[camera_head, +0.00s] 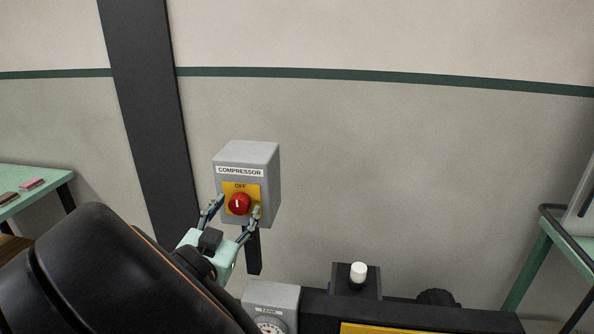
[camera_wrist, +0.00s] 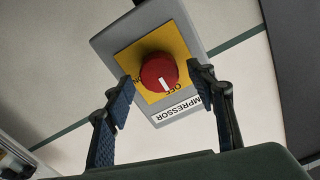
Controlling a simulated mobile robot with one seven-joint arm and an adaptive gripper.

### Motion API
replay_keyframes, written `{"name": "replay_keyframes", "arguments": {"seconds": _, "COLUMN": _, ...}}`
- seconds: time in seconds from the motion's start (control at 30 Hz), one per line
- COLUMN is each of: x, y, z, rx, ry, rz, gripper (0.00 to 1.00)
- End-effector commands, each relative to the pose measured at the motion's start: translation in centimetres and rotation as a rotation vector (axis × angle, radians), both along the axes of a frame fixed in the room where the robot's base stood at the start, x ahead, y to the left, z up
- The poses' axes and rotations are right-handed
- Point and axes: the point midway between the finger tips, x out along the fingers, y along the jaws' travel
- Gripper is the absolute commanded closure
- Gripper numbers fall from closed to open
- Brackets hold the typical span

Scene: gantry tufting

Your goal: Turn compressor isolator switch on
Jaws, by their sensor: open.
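The compressor isolator is a grey box (camera_head: 268,190) on a post against the wall, with a white COMPRESSOR label. Its red rotary knob (camera_head: 240,204) sits on a yellow plate (camera_head: 255,190), and the knob's white mark points up at OFF. My gripper (camera_head: 235,212) is open in front of the box, its fingertips on either side of the knob. In the wrist view the knob (camera_wrist: 159,72) lies between and beyond the two fingers (camera_wrist: 163,82), with visible gaps. The white mark points to OFF there too. I cannot tell the exact depth between fingertips and plate.
Below right is dark equipment with a gauge box labelled TANK (camera_head: 270,300) and a white-capped knob (camera_head: 358,272). A green table (camera_head: 28,180) stands at left and a green-framed cart (camera_head: 530,262) at right. A dark column (camera_head: 150,110) rises left of the box.

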Motion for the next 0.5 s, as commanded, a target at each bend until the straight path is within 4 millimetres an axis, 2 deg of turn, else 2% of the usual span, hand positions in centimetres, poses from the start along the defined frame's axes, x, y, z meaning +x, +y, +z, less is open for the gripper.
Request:
{"name": "replay_keyframes", "arguments": {"seconds": 0.13, "x": 0.96, "y": -0.07, "z": 0.04, "rx": -0.002, "ry": -0.001, "rz": 0.001, "gripper": 0.49}}
{"name": "replay_keyframes", "arguments": {"seconds": 0.4, "x": 1.09, "y": -0.08, "z": 0.01, "rx": -0.001, "ry": 0.0, "rz": 0.001, "gripper": 0.49}}
{"name": "replay_keyframes", "arguments": {"seconds": 0.5, "x": 1.08, "y": -0.08, "z": 0.02, "rx": -0.001, "ry": 0.0, "rz": 0.001, "gripper": 0.59}}
